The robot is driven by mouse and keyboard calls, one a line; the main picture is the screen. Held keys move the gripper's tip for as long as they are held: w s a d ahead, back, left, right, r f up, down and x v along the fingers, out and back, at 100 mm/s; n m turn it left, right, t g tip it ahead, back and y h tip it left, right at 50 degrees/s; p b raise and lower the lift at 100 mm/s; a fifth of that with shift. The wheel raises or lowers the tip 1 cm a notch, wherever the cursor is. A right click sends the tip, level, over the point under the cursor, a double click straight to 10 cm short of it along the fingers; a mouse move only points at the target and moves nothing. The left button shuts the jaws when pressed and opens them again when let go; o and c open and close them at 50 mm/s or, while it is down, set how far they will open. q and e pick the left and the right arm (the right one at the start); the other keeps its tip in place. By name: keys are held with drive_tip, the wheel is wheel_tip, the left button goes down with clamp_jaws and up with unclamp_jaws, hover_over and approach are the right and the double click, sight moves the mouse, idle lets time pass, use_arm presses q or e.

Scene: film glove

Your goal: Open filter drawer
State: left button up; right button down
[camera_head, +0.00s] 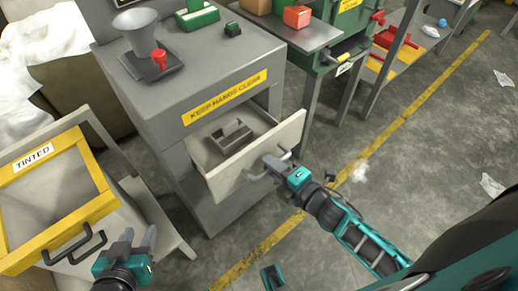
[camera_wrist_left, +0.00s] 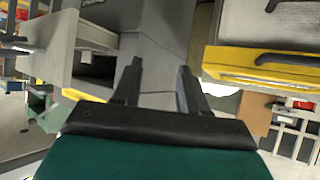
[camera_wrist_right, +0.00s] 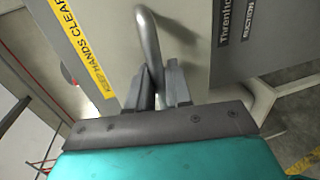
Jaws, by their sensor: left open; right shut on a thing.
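The filter drawer (camera_head: 252,157) is a light grey drawer in the grey cabinet (camera_head: 200,95), under the yellow "KEEP HANDS CLEAR" label. It stands pulled out, with a grey metal piece (camera_head: 232,133) inside. My right gripper (camera_head: 275,165) is shut on the drawer's handle (camera_head: 256,176). In the right wrist view the fingers close around the bent grey handle bar (camera_wrist_right: 149,45). My left gripper (camera_head: 137,240) is open and empty, beside the yellow-framed bin marked "TINTED" (camera_head: 50,157). Its spread fingers also show in the left wrist view (camera_wrist_left: 157,85).
The bin's dark handle (camera_head: 75,247) is close to my left gripper. A grey funnel and a red knob (camera_head: 159,57) sit on the cabinet top. A bench with an orange-red block (camera_head: 297,16) stands behind. Floor with a yellow line (camera_head: 400,115) is open at right.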

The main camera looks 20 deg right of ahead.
use_arm(q)
drive_tip(key=shift+s+a+p, duration=0.3)
drive_tip(key=shift+s+p, duration=0.1)
drive_tip(key=shift+p, duration=0.2)
use_arm(e)
drive_tip(key=f+v, duration=0.2)
drive_tip(key=v, duration=1)
drive_tip(key=shift+s+d+f, duration=0.15)
drive_tip(key=shift+s+d, duration=0.05)
drive_tip(key=shift+s, duration=0.15)
drive_tip(key=c, duration=1.2)
unclamp_jaws()
use_arm(q)
drive_tip(key=shift+s+a+r+p, duration=0.1)
drive_tip(key=shift+r+p, duration=0.05)
drive_tip(key=shift+p, duration=0.15)
use_arm(e)
drive_tip(key=v, duration=1.3)
drive_tip(key=shift+s, duration=0.1)
